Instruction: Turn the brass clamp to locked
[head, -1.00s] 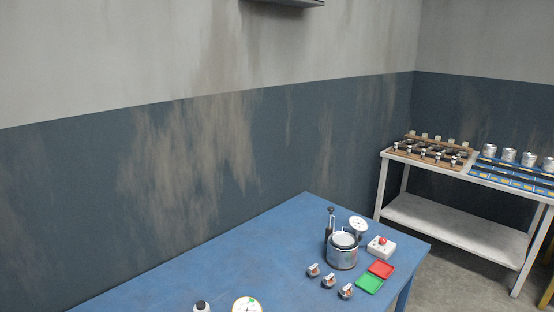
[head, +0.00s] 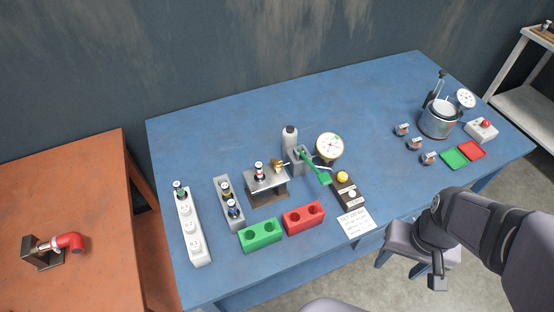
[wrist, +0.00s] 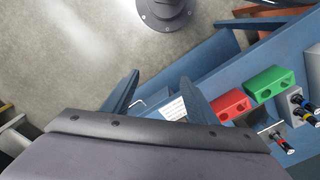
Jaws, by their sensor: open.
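The small brass clamp (head: 279,167) sits on the right end of a steel fixture (head: 267,184) on the blue table, in the head view. An upright injector with a red band (head: 259,172) stands in this fixture, left of the clamp. The clamp is too small for me to tell its exact angle. My gripper (wrist: 160,94) is open and empty in the wrist view, its two dark fingers spread. It is away from the clamp, off the table's front edge. I cannot make out the clamp in the wrist view.
The table's right-centre is clear.

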